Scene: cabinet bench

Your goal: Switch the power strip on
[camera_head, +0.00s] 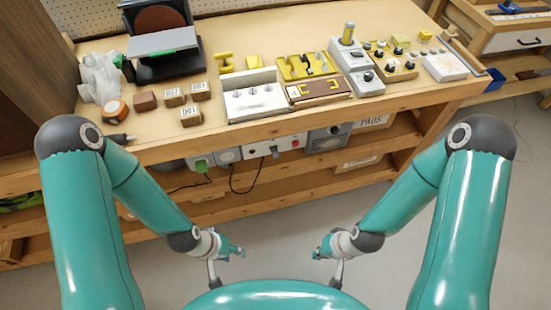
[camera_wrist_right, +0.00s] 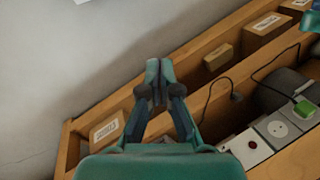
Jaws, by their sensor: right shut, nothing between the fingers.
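The power strip (camera_head: 228,156) is a row of light grey modules under the bench's front edge. It has a green plug (camera_head: 201,166) at its left end, a round socket and a dark switch. It also shows at the lower right of the right wrist view (camera_wrist_right: 277,128), with a small red spot on its end module. The switch's position is too small to tell. My right gripper (camera_head: 318,252) is shut and empty, well in front of and below the strip; its closed fingers (camera_wrist_right: 157,68) touch nothing. My left gripper (camera_head: 240,251) is also away from the strip, its fingers too small to judge.
The bench top (camera_head: 175,148) carries blocks, yellow parts and control boxes. A lower shelf holds cardboard boxes (camera_wrist_right: 108,131). A black cable (camera_head: 232,182) hangs below the strip. The floor between my arms and the bench is clear.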

